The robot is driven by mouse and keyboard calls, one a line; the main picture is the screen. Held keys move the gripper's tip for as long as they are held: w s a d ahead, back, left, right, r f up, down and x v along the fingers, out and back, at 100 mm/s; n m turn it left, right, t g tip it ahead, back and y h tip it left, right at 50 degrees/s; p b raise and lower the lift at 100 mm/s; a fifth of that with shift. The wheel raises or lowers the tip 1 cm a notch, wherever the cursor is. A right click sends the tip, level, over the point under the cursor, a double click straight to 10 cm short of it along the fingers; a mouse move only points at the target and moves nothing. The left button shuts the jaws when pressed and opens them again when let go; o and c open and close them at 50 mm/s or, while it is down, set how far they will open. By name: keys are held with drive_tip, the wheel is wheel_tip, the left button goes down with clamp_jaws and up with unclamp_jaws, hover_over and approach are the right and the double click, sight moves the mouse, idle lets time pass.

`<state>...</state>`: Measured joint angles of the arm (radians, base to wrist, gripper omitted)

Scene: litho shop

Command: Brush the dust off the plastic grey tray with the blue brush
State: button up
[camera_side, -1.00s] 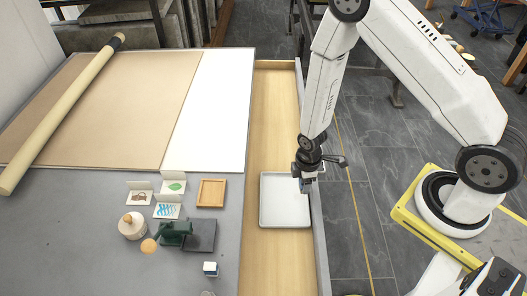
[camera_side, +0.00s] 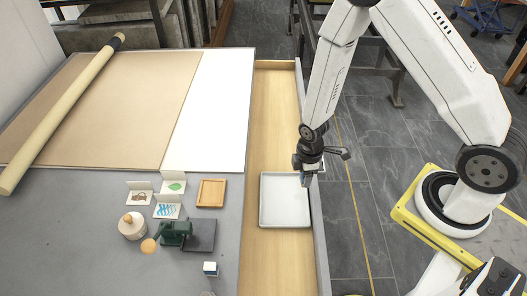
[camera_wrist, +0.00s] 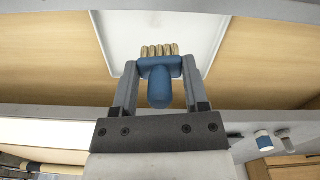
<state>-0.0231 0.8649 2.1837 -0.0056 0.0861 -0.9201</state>
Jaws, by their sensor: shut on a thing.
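The grey plastic tray (camera_side: 284,205) is a shallow, light grey square tray lying on the wooden surface beside the bench. It also shows in the wrist view (camera_wrist: 205,30), beyond the brush. My gripper (camera_side: 305,180) is over the tray's upper right part. In the wrist view my gripper (camera_wrist: 160,70) is shut on the blue brush (camera_wrist: 160,85), with the handle toward the camera and the tan bristles (camera_wrist: 160,50) pointing at the tray. I cannot tell whether the bristles touch the tray. No dust can be made out on the tray.
The grey bench (camera_side: 60,235) at left holds a wooden tray (camera_side: 211,193), small picture cards (camera_side: 167,207), a green tool (camera_side: 176,232), a round wooden-topped pot (camera_side: 132,226) and a small blue-and-white block (camera_side: 211,268). A raised edge (camera_side: 318,235) runs right of the tray.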

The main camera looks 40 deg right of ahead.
idle(0.6)
drive_tip(key=shift+s+f, duration=0.25)
drive_tip(key=shift+f, duration=0.15)
hover_over(302, 201)
drive_tip(key=shift+f, duration=3.95)
drive_tip(key=shift+w+d, duration=0.6)
drive_tip(key=shift+w, duration=0.05)
drive_tip(key=shift+w+d, duration=0.8)
drive_tip(key=s+a, duration=0.2)
drive_tip(key=s, duration=0.1)
drive_tip(key=shift+a+f, duration=0.1)
drive_tip(key=shift+a, duration=0.3)
wheel_tip(302, 201, up, 2)
drive_tip(key=shift+w+r, duration=0.15)
drive_tip(key=shift+r, duration=2.9)
